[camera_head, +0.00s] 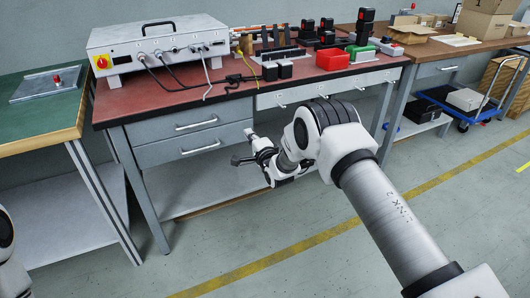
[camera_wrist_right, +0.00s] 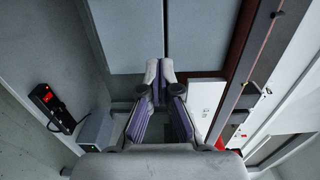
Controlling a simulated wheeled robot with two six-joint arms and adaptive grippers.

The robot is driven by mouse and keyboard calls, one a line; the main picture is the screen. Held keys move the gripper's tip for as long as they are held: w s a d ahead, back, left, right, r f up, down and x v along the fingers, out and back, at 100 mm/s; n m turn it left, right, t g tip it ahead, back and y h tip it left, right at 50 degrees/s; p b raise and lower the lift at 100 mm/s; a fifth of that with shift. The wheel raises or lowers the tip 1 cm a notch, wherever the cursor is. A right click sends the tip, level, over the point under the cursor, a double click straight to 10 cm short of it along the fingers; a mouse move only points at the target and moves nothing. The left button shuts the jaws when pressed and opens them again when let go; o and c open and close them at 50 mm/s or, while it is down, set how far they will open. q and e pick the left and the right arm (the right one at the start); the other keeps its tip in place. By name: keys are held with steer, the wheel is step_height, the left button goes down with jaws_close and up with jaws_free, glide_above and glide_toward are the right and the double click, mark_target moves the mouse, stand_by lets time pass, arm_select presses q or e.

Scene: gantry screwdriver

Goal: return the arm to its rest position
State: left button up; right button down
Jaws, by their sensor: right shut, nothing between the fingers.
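My right arm (camera_head: 380,200) reaches in from the lower right in the head view. Its right gripper (camera_head: 243,148) is in front of the workbench drawers, below the red bench top, and touches nothing that I can see. In the right wrist view the right gripper (camera_wrist_right: 160,72) has its fingertips close together, shut and empty. A small white part of my left arm (camera_head: 5,240) shows at the left edge of the head view. My left gripper is out of view.
The red workbench (camera_head: 130,108) carries a grey control box (camera_head: 160,45), black tools, a red bin (camera_head: 332,59) and a green bin (camera_head: 361,53). A green-topped table (camera_head: 35,130) stands left. A blue cart (camera_head: 470,115) stands far right. The floor in front is clear.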

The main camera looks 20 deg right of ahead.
steer(key=s+p, duration=0.3)
steer(key=s, duration=0.7)
steer(key=s+a+f+n+g, duration=0.2)
steer(key=s+f+g, duration=0.2)
steer(key=s+f, duration=0.6)
steer(key=s+a+f+n+g, duration=0.1)
steer(key=s+f+n+g, duration=0.1)
steer(key=s+f+g, duration=0.55)
steer(key=s+f+n+g, duration=0.3)
steer(key=s+n+g, duration=0.7)
steer(key=s, duration=1.9)
arm_select(q)
step_height(320, 180, up, 29)
steer(key=p, duration=2.6)
steer(key=shift+s, duration=0.15)
arm_select(e)
step_height(320, 180, up, 26)
steer(key=n+t, duration=0.3)
steer(key=shift+w+a+f+h, duration=0.15)
steer(key=shift+w+h, duration=0.05)
steer(key=shift+h, duration=0.1)
steer(key=shift+t, duration=0.25)
